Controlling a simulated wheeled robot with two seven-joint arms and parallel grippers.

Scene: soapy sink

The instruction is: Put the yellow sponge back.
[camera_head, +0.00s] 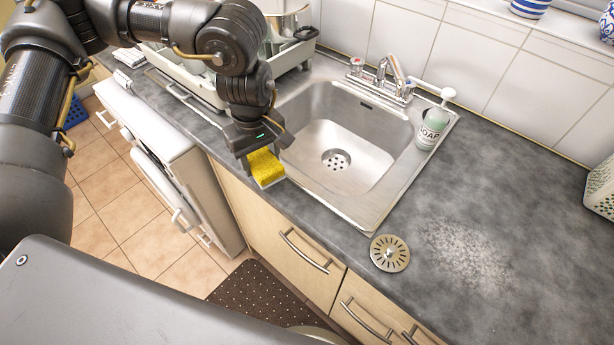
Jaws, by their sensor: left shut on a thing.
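The yellow sponge (264,165) is held in my left gripper (262,172), which points down at the front left edge of the sink. The gripper is shut on the sponge, and the fingers partly cover it. I cannot tell whether the sponge touches the counter. The steel sink (330,150) is empty, with its drain (336,159) showing. My right gripper does not show.
A soap bottle (432,128) stands at the sink's right corner, near the tap (392,73). A round strainer (390,253) lies on the counter (500,220) beside a pale foamy patch (465,252). A dish rack (285,62) stands behind my left arm. A white basket (601,190) is at the right edge.

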